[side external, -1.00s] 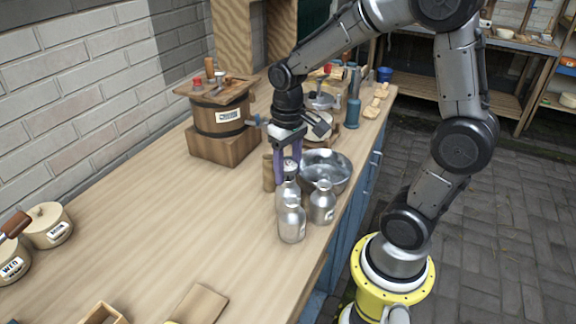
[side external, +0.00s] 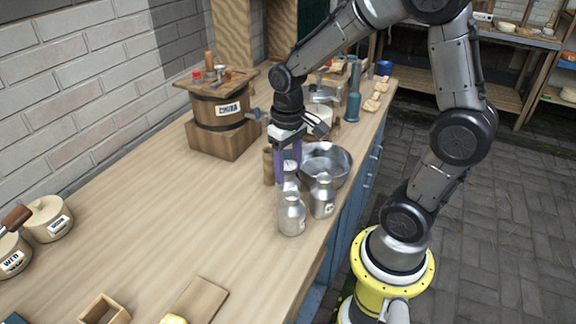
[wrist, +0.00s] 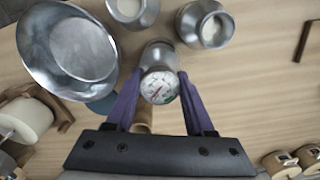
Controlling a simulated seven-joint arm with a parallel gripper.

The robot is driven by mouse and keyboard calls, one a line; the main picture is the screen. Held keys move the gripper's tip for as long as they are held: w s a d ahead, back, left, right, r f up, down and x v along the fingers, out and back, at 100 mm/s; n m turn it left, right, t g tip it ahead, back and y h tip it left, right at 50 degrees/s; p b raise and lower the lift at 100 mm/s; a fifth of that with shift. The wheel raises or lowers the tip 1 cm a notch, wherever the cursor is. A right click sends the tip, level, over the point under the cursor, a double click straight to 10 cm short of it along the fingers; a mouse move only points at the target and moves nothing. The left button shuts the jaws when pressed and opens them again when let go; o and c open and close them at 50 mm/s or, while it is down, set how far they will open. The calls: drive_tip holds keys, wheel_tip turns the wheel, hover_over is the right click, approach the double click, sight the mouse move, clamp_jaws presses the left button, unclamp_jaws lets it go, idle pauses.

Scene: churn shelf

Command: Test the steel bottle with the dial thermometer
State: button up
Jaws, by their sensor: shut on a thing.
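My gripper (wrist: 157,88) has purple fingers shut on the dial thermometer (wrist: 160,88), a round white dial facing the wrist camera. Its stem is hidden below.
A steel bowl (side external: 340,162) stands close behind the bottles, near the bench edge. A wooden churn (side external: 218,112) on a block stands at the back left. Lidded pots (side external: 47,220) sit at the far left. The wooden bench top (side external: 170,215) is mostly bare left of the bottles.

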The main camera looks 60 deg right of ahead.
idle(0.4)
drive_tip(key=o, duration=1.1)
drive_tip(key=shift+c, duration=0.2)
drive_tip(key=c, duration=0.4)
drive_tip(key=shift+r, duration=0.1)
drive_tip(key=shift+r, duration=2.5)
drive_tip(key=o, duration=0.6)
